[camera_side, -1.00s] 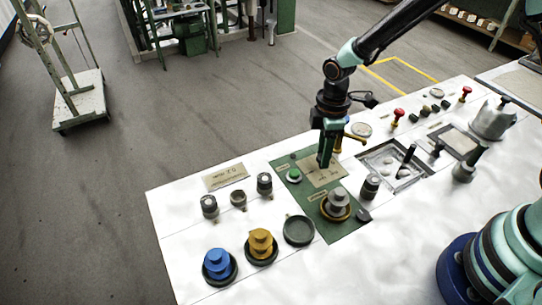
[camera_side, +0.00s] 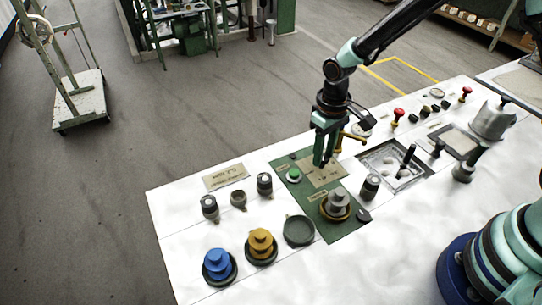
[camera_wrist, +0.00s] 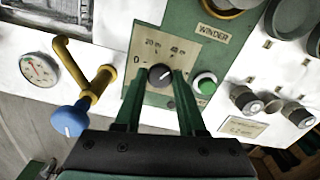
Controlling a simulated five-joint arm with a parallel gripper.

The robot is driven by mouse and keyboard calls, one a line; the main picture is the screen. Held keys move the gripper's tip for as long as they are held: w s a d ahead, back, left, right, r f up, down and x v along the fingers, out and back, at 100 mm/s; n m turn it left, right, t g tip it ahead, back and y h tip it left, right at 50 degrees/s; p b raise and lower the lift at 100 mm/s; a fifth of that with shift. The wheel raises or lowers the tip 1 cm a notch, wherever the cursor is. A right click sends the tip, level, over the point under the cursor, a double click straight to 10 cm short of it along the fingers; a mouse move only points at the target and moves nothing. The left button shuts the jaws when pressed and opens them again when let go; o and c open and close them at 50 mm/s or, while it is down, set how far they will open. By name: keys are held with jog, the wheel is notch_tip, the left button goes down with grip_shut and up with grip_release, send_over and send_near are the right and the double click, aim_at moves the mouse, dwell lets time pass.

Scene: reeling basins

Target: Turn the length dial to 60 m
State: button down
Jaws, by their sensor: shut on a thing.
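The length dial (camera_wrist: 158,77) is a small dark round knob with a white mark, on a pale scale plate (camera_wrist: 150,60) in the wrist view. The scale reads 0, 20 m and 40 m; a 60 m mark is not visible, and the right finger covers part of that side. The white mark faces right, towards the right finger. My gripper (camera_side: 322,160) points down at the green panel (camera_side: 345,232) in the side view, hiding the dial there. In the wrist view its green fingers stand on either side of the dial, shut on it.
A green button (camera_wrist: 205,83) sits right beside the dial. A yellow crank with a blue knob (camera_wrist: 70,118) and a round gauge (camera_wrist: 38,69) lie to the left.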

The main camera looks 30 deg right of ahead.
jog(key=m, duration=0.5)
jog(key=shift+r+m, duration=0.1)
jog(key=shift+m, duration=0.2)
jog(key=m, duration=0.5)
jog(key=shift+m, duration=0.4)
jog(key=c, duration=0.5)
grip_release()
notch_tip(320, 180, up, 12)
